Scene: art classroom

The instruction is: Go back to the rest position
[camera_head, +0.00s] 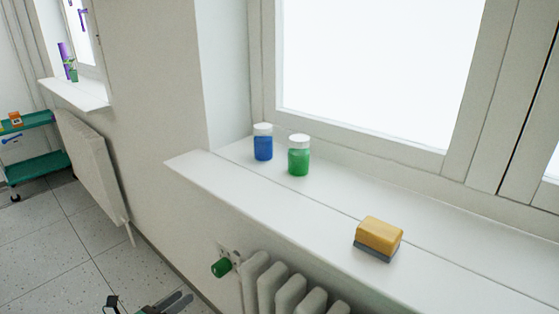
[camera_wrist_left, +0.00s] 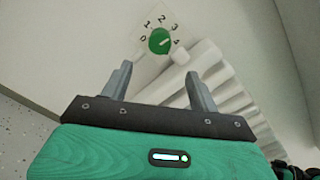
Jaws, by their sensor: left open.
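My left gripper (camera_head: 148,304) shows only in part at the bottom edge of the head view, low in front of the wall, beside the radiator. In the left wrist view its two grey fingers (camera_wrist_left: 159,80) stand wide apart with nothing between them. Beyond the fingertips is a green radiator knob (camera_wrist_left: 160,41) on a plate numbered 0 to 4; the fingers appear apart from it. The knob also shows in the head view (camera_head: 221,267), left of the white radiator (camera_head: 285,285). My right gripper is in neither view.
The white windowsill (camera_head: 225,187) juts out above the radiator. On it stand a blue jar (camera_head: 263,146) and a green jar (camera_head: 299,160), with a yellow sponge-like block (camera_head: 379,236) to the right. A second radiator (camera_head: 92,165) and a green cart (camera_head: 38,166) are at left. Tiled floor there is clear.

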